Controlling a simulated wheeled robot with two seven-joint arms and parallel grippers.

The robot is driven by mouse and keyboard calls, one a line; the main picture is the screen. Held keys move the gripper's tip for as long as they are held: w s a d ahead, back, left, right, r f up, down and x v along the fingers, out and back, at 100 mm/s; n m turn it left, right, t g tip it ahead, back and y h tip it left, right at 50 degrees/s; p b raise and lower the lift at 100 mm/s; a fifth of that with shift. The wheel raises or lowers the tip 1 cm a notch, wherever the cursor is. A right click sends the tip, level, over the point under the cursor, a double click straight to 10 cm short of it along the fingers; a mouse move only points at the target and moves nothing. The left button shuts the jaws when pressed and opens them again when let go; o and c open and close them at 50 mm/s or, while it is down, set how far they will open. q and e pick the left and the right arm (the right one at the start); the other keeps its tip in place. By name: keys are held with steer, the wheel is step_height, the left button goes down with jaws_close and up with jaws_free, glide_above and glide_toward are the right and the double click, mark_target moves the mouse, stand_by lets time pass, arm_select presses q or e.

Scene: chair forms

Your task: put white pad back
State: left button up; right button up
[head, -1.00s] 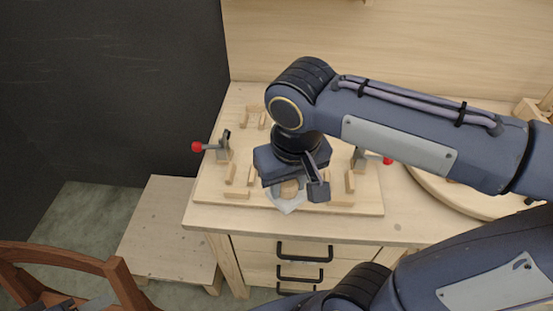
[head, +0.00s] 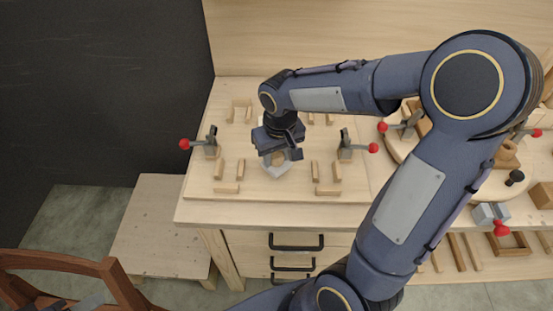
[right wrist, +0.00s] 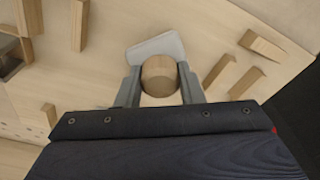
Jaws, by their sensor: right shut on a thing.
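The white pad (head: 274,171) has a round wooden knob (right wrist: 160,74) on top. My right gripper (head: 279,157) is shut on this knob, with one finger on each side. The right wrist view also shows the gripper (right wrist: 160,84) with the pad (right wrist: 155,46) under the knob. The pad is over the middle of the wooden fixture board (head: 260,191), between short wooden blocks. I cannot tell whether it touches the board. The gripper hides part of the pad. My left gripper is not in view.
Red-tipped clamps (head: 211,145) and (head: 346,147) stand left and right of the pad. Wooden blocks (head: 328,191) line the board's front. More fixtures and loose wooden strips (head: 465,252) lie at the right. A brown chair (head: 60,262) is at lower left.

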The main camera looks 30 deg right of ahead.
mark_target(279, 159)
steer(key=shift+f, duration=1)
steer(key=shift+f, duration=0.2)
steer(key=o, duration=1)
steer(key=shift+c, duration=0.2)
steer(key=r, duration=0.4)
steer(key=s+r, duration=0.1)
steer(key=r, duration=0.7)
steer(key=shift+s+a+p, duration=0.1)
steer(key=shift+s+p, duration=0.2)
steer(key=shift+s, duration=0.05)
steer(key=s+a+f+t+y, duration=0.1)
steer(key=s+a+t+y, duration=0.1)
steer(key=s, duration=0.5)
steer(key=s+a+f+m+t+y, duration=0.1)
steer(key=s+a+f+t+y, duration=0.1)
steer(key=s, duration=0.6)
steer(key=shift+s, duration=0.15)
steer(key=shift+f, duration=0.1)
